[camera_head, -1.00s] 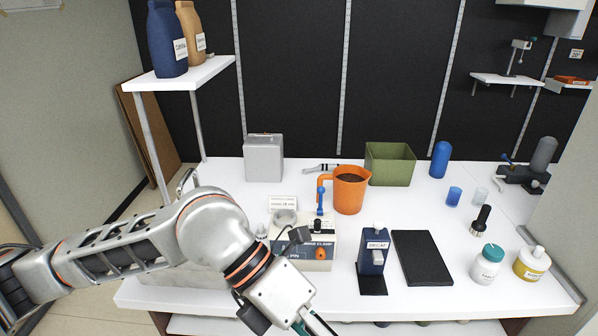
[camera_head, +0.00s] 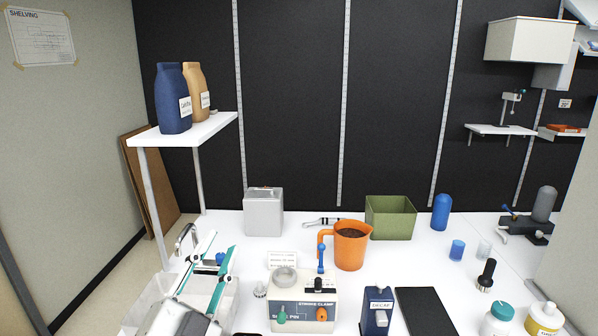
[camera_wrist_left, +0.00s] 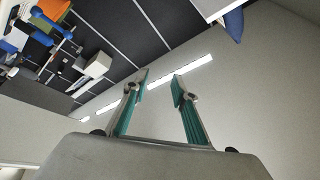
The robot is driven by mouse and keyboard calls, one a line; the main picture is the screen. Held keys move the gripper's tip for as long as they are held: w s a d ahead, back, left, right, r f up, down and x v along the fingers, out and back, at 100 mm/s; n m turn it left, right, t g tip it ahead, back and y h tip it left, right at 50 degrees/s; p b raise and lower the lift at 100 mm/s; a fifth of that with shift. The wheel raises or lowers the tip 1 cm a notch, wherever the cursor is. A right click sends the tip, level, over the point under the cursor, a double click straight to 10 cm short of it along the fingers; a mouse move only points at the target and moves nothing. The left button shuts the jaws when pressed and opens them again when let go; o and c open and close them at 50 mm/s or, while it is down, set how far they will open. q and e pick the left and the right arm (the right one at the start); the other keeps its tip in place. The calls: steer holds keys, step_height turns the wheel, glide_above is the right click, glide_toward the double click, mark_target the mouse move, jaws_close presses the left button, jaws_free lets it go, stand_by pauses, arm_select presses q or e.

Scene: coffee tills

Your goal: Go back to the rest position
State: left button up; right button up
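My left gripper (camera_head: 221,243) is at the lower left of the head view, over the left end of the white counter near the sink. Its two teal-lined fingers point away from me and stand apart with nothing between them. The left wrist view also shows this gripper (camera_wrist_left: 160,80) open and empty, with the wall behind it and the room tilted. My right gripper is not in view.
The white counter (camera_head: 217,225) holds a machine (camera_head: 302,300), an orange jug (camera_head: 351,247), a dark blue DECAF box (camera_head: 377,312), a green bin (camera_head: 390,217) and a grey canister (camera_head: 263,212). A raised shelf (camera_head: 190,133) with two bags stands at the left.

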arm_select(q)
steer(key=s+a+f+n+g+y, duration=0.2)
steer(key=a+f+g+y, duration=0.2)
steer(key=a+f, duration=0.45)
steer(key=s+a+f+n+g+y, duration=0.25)
steer(key=a+f, duration=0.25)
steer(key=f, duration=0.6)
steer(key=s+a+f+g+y, duration=0.1)
steer(key=s+a+f+g, duration=0.35)
steer(key=s+f, duration=0.3)
steer(key=s+a+f+g+y, duration=0.2)
steer(key=s+a+f+g, duration=0.25)
steer(key=s+f, duration=0.3)
steer(key=w+d+f+n+t+h, duration=0.1)
steer(key=d+f+n+t+h, duration=0.2)
steer(key=d+f+h, duration=0.4)
steer(key=d+f+t, duration=0.1)
steer(key=d+f, duration=0.5)
steer(key=d, duration=0.3)
steer(key=shift+w+d+t+h, duration=0.25)
steer(key=shift+w+t+h, duration=0.1)
